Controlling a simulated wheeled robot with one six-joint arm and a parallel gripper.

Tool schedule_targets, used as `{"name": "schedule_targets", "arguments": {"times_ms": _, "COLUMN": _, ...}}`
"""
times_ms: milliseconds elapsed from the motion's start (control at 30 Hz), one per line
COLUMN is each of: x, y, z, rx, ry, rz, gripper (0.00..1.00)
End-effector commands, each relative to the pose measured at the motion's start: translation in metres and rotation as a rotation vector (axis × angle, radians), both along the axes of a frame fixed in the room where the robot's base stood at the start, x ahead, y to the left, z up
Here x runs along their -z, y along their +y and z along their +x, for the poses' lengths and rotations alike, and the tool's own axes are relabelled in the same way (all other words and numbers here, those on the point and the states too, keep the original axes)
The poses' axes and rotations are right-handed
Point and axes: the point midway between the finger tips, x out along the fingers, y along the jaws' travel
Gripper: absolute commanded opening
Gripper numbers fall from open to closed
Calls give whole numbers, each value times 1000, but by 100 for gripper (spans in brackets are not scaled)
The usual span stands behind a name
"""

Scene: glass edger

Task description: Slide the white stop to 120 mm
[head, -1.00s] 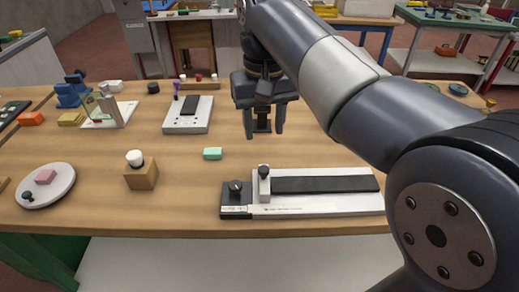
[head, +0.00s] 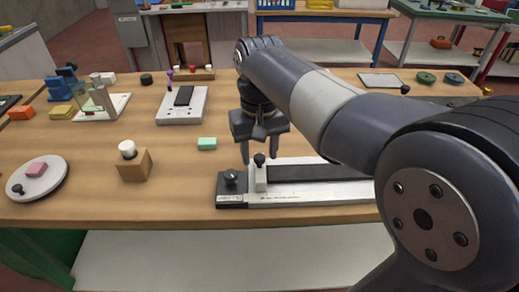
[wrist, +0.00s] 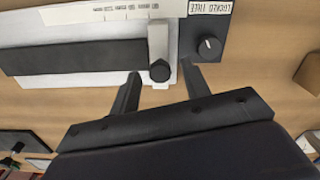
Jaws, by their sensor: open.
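The white stop (head: 260,179) stands upright near the left end of a white ruled base (head: 310,194) with a long black strip. A black knob (head: 259,159) tops the stop. My gripper (head: 258,161) is open, just above and behind the stop. In the wrist view, the fingers (wrist: 160,74) are spread on either side of the knob (wrist: 160,70), with the stop's pale body (wrist: 158,38) beyond; I cannot tell if they touch it. A dark block with a dial (head: 231,178) sits at the base's left end, labelled LOCKED and FREE (wrist: 209,8). The scale is too small to read.
A green block (head: 207,144) lies behind and left of the base. A wooden block with a white knob (head: 133,165) and a round grey plate (head: 40,180) are further left. Another white device (head: 182,105) stands behind. My arm crosses the right side.

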Motion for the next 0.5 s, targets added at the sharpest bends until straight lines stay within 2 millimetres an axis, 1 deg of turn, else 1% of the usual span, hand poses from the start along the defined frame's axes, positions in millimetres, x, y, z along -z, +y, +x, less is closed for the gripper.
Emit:
{"name": "schedule_targets", "arguments": {"times_ms": 33, "x": 0, "y": 0, "z": 0, "rx": 0, "ry": 0, "rz": 0, "gripper": 45}}
{"name": "schedule_targets", "arguments": {"times_ms": 67, "x": 0, "y": 0, "z": 0, "rx": 0, "ry": 0, "rz": 0, "gripper": 42}}
{"name": "schedule_targets", "arguments": {"times_ms": 500, "x": 0, "y": 0, "z": 0, "rx": 0, "ry": 0, "rz": 0, "gripper": 6}}
